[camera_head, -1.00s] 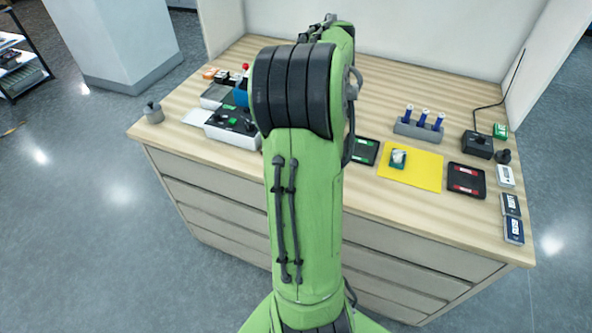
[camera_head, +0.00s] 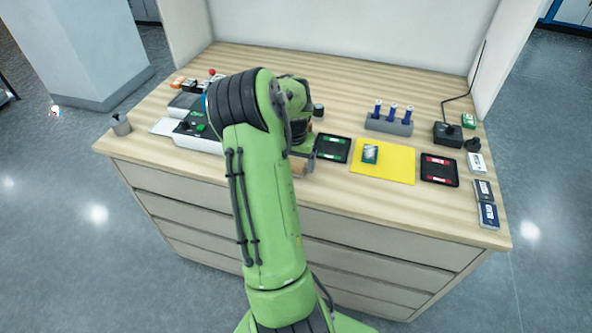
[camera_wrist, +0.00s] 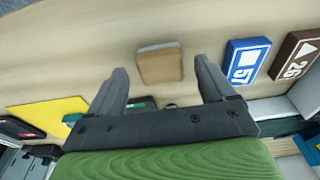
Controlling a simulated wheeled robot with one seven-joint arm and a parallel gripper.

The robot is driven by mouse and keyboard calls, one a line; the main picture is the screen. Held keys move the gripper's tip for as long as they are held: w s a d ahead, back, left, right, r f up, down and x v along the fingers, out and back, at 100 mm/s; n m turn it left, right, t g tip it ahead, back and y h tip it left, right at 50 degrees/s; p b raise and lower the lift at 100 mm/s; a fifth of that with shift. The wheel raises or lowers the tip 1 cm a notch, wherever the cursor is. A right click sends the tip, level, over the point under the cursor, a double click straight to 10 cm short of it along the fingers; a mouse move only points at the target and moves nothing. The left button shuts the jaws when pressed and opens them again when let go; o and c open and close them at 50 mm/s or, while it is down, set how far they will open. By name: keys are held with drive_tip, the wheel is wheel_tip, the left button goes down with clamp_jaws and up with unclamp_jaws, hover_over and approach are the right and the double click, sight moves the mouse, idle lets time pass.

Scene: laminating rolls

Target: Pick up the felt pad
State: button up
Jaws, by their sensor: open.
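The felt pad looks to be the small tan, roughly square block (camera_wrist: 160,63) lying flat on the wood-grain worktop in the wrist view. My gripper (camera_wrist: 161,68) is open, with one dark finger to either side of the pad in the picture and clear gaps to it. The fingers do not touch it, and its height above the pad is hard to judge. In the head view my arm hides most of the gripper and that part of the worktop, near the front edge.
A blue block marked 57 (camera_wrist: 243,62) and a brown block marked 26 (camera_wrist: 294,56) lie right of the pad. A yellow mat (camera_head: 397,163) with a small green-and-white item lies between a green-labelled black tray (camera_head: 332,148) and a red-labelled tray (camera_head: 440,170). A grey holder (camera_head: 388,124) stands behind.

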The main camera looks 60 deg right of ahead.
sight(296, 165)
drive_tip(key=shift+d+f, duration=0.15)
drive_tip(key=shift+f, duration=0.5)
drive_tip(key=shift+r, duration=0.1)
drive_tip(key=c, duration=1.1)
drive_tip(key=shift+r, duration=0.1)
drive_tip(key=shift+c, duration=0.2)
wheel_tip(296, 165, up, 10)
drive_tip(key=p, duration=0.2)
